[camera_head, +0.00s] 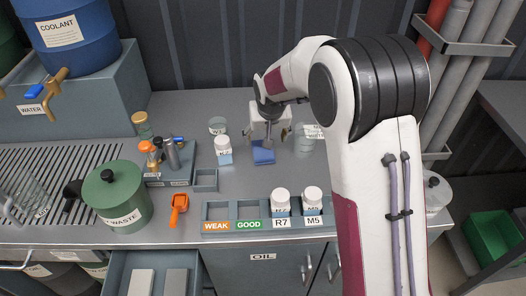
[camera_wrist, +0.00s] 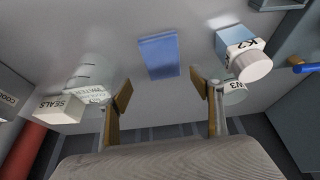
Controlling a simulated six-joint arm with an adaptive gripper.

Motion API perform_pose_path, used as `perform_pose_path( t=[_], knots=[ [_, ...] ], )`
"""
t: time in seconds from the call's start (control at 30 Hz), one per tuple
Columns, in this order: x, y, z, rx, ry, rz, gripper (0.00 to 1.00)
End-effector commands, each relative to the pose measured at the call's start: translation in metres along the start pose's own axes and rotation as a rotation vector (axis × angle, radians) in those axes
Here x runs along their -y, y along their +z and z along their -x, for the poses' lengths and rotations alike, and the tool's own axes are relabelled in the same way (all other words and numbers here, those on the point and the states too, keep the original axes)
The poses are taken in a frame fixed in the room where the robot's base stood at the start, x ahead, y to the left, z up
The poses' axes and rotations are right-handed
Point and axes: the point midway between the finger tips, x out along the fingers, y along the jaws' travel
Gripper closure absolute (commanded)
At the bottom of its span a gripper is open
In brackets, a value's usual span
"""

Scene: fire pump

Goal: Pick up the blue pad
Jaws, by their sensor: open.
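The blue pad (camera_head: 263,152) lies flat on the grey counter, just in front of and below my gripper (camera_head: 269,128) in the head view. In the wrist view the blue pad (camera_wrist: 158,56) is at the upper middle, beyond the fingertips. My gripper (camera_wrist: 161,89) has its two fingers spread apart with nothing between them. The fingers appear above the counter, apart from the pad. The head view partly hides the fingertips.
A white-capped bottle (camera_head: 223,150) stands left of the pad, and a clear labelled jar (camera_head: 304,141) stands to its right. A clear jar (camera_head: 217,126) is behind the bottle. A rack (camera_head: 222,212) with two bottles lies in front.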

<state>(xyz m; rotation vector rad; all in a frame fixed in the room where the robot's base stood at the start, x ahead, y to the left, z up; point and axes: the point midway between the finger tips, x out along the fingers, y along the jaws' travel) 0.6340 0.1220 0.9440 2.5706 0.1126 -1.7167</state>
Motion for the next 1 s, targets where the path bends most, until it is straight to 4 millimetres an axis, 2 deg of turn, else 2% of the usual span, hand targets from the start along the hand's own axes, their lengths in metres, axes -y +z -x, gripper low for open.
perform_pose_path(
  t=[0.17,0.6,1.0],
  knots=[
    [0.002,0.002,-0.009,0.002,0.000,0.000,0.35],
    [0.008,0.003,-0.048,0.000,-0.001,0.001,0.35],
    [0.008,0.003,-0.052,0.000,-0.001,0.001,0.35]
  ],
)
